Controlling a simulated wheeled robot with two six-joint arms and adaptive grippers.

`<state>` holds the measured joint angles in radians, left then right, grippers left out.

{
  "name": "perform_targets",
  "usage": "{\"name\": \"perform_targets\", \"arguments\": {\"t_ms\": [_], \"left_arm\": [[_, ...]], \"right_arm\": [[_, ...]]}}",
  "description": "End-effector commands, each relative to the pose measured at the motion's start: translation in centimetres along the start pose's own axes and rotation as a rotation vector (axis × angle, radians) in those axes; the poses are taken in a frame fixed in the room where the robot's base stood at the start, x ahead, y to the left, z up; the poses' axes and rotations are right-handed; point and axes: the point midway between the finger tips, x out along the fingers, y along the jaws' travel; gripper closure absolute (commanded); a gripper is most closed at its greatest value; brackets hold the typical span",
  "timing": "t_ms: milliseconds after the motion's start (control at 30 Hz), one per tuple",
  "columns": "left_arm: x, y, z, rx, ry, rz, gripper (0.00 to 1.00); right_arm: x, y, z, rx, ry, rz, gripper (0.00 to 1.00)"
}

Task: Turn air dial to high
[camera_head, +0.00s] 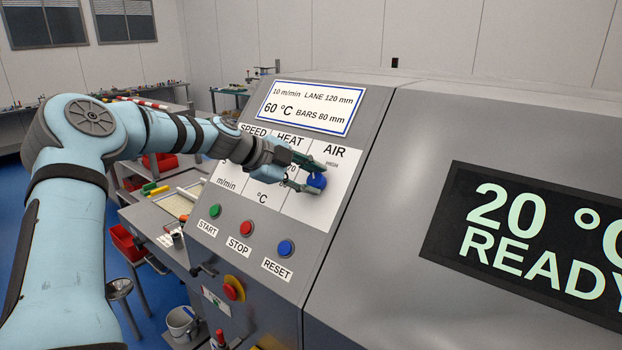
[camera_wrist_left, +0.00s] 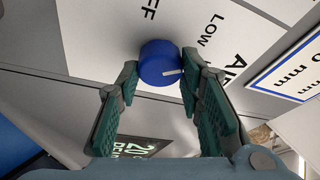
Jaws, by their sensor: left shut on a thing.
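The blue air dial (camera_head: 317,182) sits on the white panel under the word AIR, at the right end of the SPEED, HEAT and AIR row. My left gripper (camera_head: 311,177) reaches it from the left, its fingers on either side of the dial. In the left wrist view the dial (camera_wrist_left: 157,61) is between the two fingertips (camera_wrist_left: 158,77), and the gripper is shut on it. Its white mark points toward the right-hand finger. OFF and LOW are readable there; HIGH is readable only in the head view. My right gripper is not in view.
Below the dials are the green START (camera_head: 215,211), red STOP (camera_head: 246,229) and blue RESET (camera_head: 286,248) buttons. A red knob (camera_head: 233,290) on yellow is lower down. The dark display (camera_head: 520,240) at right reads 20 °C, READY. My arm covers part of the SPEED and HEAT areas.

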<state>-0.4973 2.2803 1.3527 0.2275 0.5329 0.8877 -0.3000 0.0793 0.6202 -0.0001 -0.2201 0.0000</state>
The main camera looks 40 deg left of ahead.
Motion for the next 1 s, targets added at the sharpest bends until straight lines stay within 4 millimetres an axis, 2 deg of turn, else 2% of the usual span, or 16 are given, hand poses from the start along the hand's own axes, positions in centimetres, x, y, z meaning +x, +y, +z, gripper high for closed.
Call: {"name": "perform_targets", "arguments": {"t_ms": [600,1000], "left_arm": [[0.05,-0.16,-0.02,0.529,-0.002,0.188,0.94],[0.06,-0.12,-0.03,0.718,-0.001,0.257,0.94]], "right_arm": [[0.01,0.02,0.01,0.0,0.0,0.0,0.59],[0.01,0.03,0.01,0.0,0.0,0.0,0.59]]}}
